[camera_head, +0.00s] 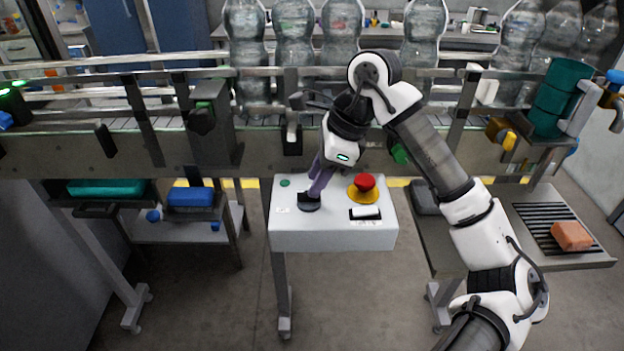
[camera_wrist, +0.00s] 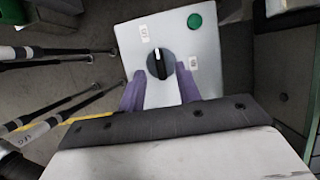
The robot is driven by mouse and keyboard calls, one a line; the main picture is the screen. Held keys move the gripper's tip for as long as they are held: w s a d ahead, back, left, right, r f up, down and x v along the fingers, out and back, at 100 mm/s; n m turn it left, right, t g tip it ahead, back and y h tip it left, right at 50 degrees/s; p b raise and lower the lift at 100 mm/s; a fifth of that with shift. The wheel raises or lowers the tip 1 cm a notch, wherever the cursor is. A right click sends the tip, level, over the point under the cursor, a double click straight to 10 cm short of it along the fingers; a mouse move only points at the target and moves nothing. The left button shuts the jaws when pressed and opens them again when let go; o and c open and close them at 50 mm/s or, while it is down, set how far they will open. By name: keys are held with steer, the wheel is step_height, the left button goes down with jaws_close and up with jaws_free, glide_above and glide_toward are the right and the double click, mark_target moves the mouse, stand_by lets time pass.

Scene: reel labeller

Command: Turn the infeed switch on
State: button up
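A grey control box (camera_head: 330,240) stands on a post in front of the conveyor. A black rotary switch (camera_head: 309,203) is on its top at the left; it also shows in the wrist view (camera_wrist: 160,66). Its white mark points up in the wrist view, slightly toward the upper-left label (camera_wrist: 144,33); a second label (camera_wrist: 193,62) is at its right. The label text is too small to read. My gripper (camera_head: 314,190) points down at the switch. Its purple fingers are apart, one on each side of the knob; contact cannot be told.
A red emergency button on a yellow base (camera_head: 364,188), a black-and-white part (camera_head: 365,213) and a green round lamp or button (camera_head: 285,183) share the box top. The conveyor rail (camera_head: 60,150) with bottles (camera_head: 293,35) runs behind. A side table (camera_head: 540,262) holds an orange block (camera_head: 571,236).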

steer(key=shift+x, duration=1.45)
steer(key=shift+c, duration=0.3)
jaws_close()
